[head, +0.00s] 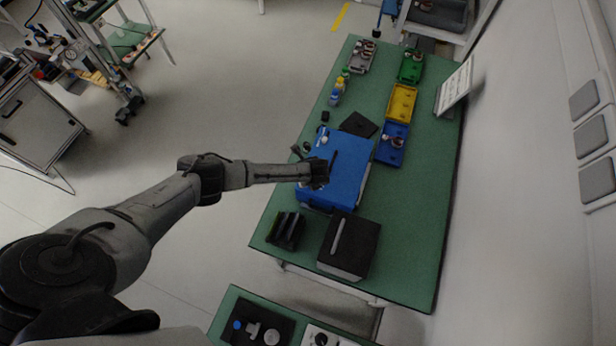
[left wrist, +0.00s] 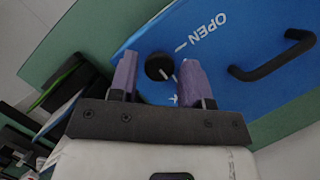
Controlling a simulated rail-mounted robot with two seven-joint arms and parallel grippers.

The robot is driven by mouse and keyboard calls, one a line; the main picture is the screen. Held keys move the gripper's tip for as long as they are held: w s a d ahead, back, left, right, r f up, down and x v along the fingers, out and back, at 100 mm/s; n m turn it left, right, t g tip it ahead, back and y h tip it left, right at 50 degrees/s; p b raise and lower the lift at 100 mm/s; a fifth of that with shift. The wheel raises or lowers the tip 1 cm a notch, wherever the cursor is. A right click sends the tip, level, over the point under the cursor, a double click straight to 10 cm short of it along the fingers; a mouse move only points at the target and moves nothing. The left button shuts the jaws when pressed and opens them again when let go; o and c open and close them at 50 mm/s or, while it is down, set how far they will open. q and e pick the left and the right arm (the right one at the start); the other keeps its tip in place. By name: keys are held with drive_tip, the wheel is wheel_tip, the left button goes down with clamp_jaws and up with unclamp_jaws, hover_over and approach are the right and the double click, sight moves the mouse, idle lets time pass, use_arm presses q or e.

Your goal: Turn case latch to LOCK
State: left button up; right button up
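The blue case (head: 347,178) lies on the green table. In the left wrist view its blue lid (left wrist: 235,80) has a white OPEN label (left wrist: 208,27) with a short white line. The latch, a round black knob (left wrist: 157,66) with a small light pointer, shows between my left gripper's fingers. The pointer is directed down-right, not at the OPEN line. White marking beside the right finger is partly hidden. My left gripper (head: 319,173) is over the case; its two purple fingers (left wrist: 158,68) are apart, with no visible contact on the knob. My right gripper is not in view.
A black bar handle (left wrist: 280,57) stands up from the lid. A black box (head: 350,246) and a black holder (head: 286,231) stand at the table's near end. Blue (head: 386,153), yellow (head: 402,103) and green (head: 411,68) bins line the far side. The table's right strip is clear.

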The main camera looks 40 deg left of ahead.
use_arm(q)
drive_tip(key=shift+o, duration=1.1)
drive_tip(key=shift+r, duration=0.1)
drive_tip(key=shift+d+r, duration=0.15)
drive_tip(key=shift+r, duration=0.15)
drive_tip(key=v, duration=1.3)
drive_tip(key=shift+s, duration=0.15)
drive_tip(key=shift+f, duration=0.1)
